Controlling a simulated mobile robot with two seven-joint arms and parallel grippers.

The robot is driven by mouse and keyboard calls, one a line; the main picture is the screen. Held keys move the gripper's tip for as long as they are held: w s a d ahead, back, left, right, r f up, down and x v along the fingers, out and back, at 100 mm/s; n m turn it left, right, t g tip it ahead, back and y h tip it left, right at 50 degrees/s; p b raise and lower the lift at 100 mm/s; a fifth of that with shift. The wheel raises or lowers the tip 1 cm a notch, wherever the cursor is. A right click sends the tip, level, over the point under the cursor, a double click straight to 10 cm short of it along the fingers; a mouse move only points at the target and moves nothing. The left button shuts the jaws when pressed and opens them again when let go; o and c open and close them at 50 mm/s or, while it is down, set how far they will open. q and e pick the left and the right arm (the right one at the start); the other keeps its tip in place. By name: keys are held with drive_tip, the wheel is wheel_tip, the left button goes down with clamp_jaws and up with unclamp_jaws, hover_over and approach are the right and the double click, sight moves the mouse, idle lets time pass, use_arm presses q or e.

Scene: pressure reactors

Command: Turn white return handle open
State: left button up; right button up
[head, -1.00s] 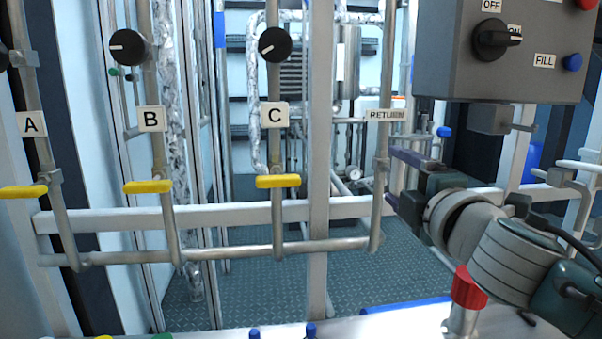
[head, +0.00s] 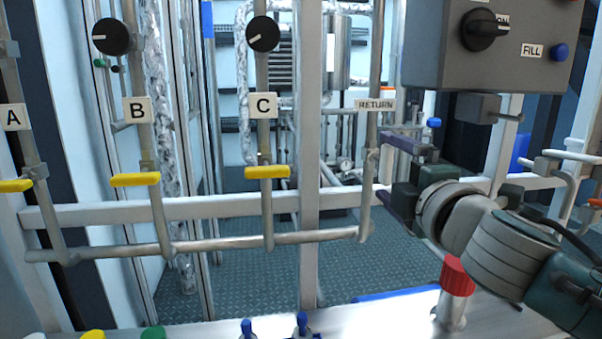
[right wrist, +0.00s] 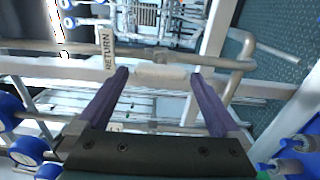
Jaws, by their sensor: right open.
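The RETURN label (head: 375,105) is on a vertical grey pipe (head: 376,60) right of centre in the head view; the label also shows in the right wrist view (right wrist: 106,48). The white return handle (right wrist: 162,77) lies between the purple fingertips in the right wrist view, beside the pipe and roughly along it in the picture. My right gripper (head: 383,168) is open at the pipe below the label, one finger above the other. In the right wrist view my right gripper (right wrist: 160,72) has its fingers on either side of the handle, apparently apart from it. My left gripper is not in view.
Pipes A, B and C to the left carry yellow handles (head: 267,172) set crosswise. A grey control box (head: 430,50) hangs above my right arm. A red-capped valve (head: 457,277) stands on the bench below it. A horizontal pipe (head: 220,243) joins the uprights.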

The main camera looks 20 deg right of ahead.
drive_tip(key=v, duration=0.9)
